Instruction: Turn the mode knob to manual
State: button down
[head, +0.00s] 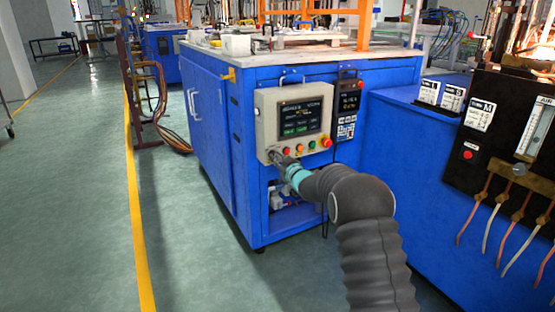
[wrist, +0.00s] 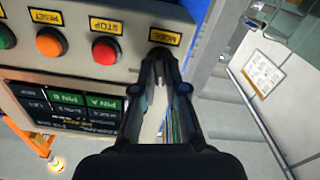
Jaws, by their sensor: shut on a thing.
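The control panel (head: 264,115) is a beige box with a screen on the front of a blue cabinet. My gripper (head: 276,157) reaches its lower left corner in the head view. In the wrist view the panel looks upside down, and my gripper (wrist: 160,62) has its two black fingers closed around the dark mode knob (wrist: 160,50), just below the yellow MODE label (wrist: 165,33). The fingers cover most of the knob, so I cannot tell which setting it points to.
Beside the knob are a red STOP button (wrist: 105,51), an orange RESET button (wrist: 51,43) and a green button (head: 312,145). Open floor (head: 80,180) lies left of the blue cabinet (head: 212,140).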

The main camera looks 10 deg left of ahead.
jog(key=shift+m, duration=1.2)
jog(key=shift+d, duration=0.1)
jog(key=c, duration=1.2)
grip_release()
jog(key=v, duration=1.2)
